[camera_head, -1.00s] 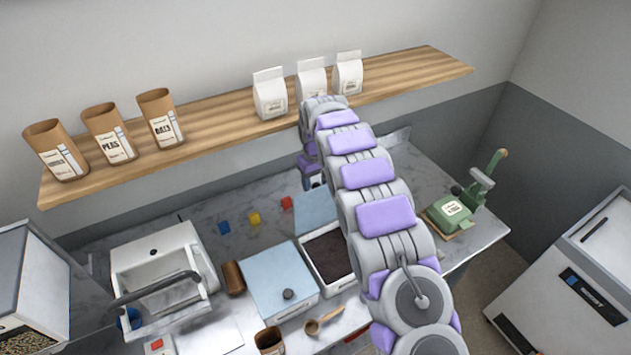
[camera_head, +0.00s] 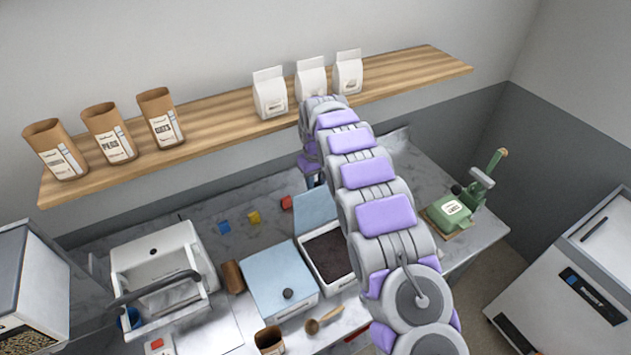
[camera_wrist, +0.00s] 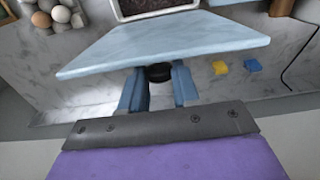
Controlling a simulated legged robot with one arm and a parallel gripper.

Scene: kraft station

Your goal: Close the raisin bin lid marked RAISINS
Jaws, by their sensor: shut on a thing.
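The open bin (camera_head: 354,282) holds dark contents and stands right of a closed light-blue-lidded bin. Its light blue lid (camera_head: 313,205) is raised at the back of the bin. No RAISINS marking is readable. In the wrist view, the lid (camera_wrist: 170,40) spans the upper middle, with the bin's dark contents (camera_wrist: 150,6) beyond it. My gripper (camera_wrist: 158,84) is shut on the lid's black knob (camera_wrist: 158,72), one blue finger on each side. In the head view, my arm hides part of the bin's right side and most of the gripper.
The neighbouring closed bin (camera_head: 275,278) has a black knob. A wooden scoop (camera_head: 325,320) lies in front. Small blue, yellow and red blocks (camera_head: 254,217) lie behind the bins. A wooden shelf (camera_head: 225,118) with bags runs above. A green device (camera_head: 452,212) stands right.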

